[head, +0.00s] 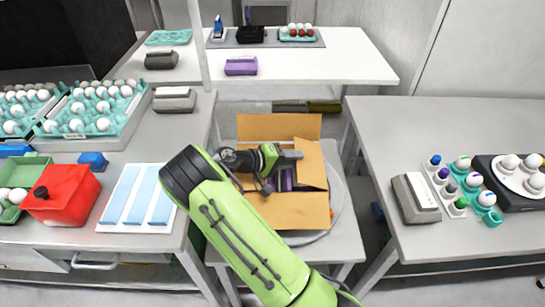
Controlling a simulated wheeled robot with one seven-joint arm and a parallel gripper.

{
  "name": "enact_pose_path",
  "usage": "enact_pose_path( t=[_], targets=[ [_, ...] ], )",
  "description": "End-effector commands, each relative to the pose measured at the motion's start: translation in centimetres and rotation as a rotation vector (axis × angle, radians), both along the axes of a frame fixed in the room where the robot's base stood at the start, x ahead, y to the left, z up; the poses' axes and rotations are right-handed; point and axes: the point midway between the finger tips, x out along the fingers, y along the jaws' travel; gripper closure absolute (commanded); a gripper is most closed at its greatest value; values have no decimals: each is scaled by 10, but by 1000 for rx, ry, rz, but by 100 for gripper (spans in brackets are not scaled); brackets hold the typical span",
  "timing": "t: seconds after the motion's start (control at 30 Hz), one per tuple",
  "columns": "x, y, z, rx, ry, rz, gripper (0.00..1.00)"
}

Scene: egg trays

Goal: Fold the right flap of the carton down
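The open brown carton (290,212) stands on a round grey turntable on the small middle table. Its far flap (279,127) and near flap spread outward. A brown panel on the carton's right side (313,165) shows beside my gripper; I cannot tell clearly how far this right flap is tilted. The left side is partly hidden by my arm. Dark and purple items (287,179) show inside the carton. My gripper (292,155) is over the carton, pointing right, close to the right panel. Whether they touch is unclear, and its fingers are too small to read.
The left table holds egg trays (103,110), a red box (62,194) and a blue-and-white tray (138,200). The right table (440,125) has a grey device (416,198) and small egg holders. A white table (340,62) stands behind. A narrow gap separates the middle and right tables.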

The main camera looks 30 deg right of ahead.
Motion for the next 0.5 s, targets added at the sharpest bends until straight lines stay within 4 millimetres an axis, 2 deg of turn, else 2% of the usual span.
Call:
enact_pose_path(
  t=[0.1,0.3,0.5],
  targets=[
    [4,35,15,0,-2,6,71],
    [9,82,32,-1,-2,3,71],
    [10,103,39,-1,0,0,71]
  ],
)
